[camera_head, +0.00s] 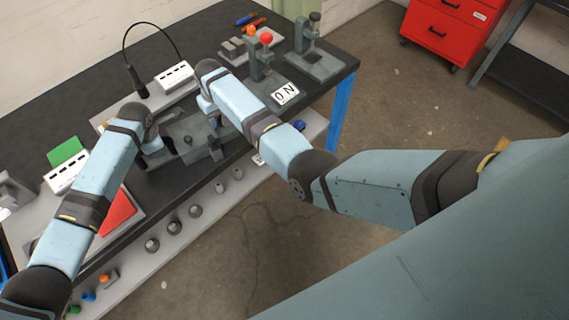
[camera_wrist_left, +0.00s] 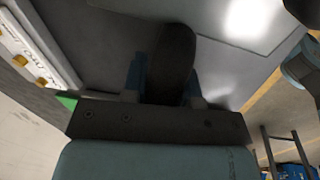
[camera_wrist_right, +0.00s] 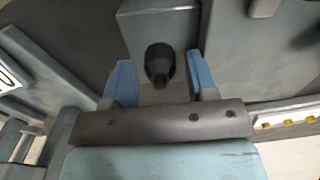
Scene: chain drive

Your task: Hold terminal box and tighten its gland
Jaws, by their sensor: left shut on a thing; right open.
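The grey terminal box (camera_head: 186,126) sits on the dark bench between my arms in the head view. My left gripper (camera_head: 154,150) is at its left end. In the left wrist view my left gripper (camera_wrist_left: 160,82) is shut on a dark rounded part (camera_wrist_left: 172,62); whether this belongs to the box is unclear. My right gripper (camera_wrist_right: 160,85) is open in the right wrist view. A dark gland-like fitting (camera_wrist_right: 159,64) on a grey block appears between its fingers, with gaps on both sides. In the head view my right arm partly hides the right fingertips.
A white socket strip (camera_head: 174,76) and a black gooseneck (camera_head: 140,84) stand behind the box. Clamp-like fixtures (camera_head: 314,60) stand to the right, beside a white label card (camera_head: 285,94). Green and red panels (camera_head: 118,212) lie left. Several round knobs (camera_head: 195,211) line the front ledge.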

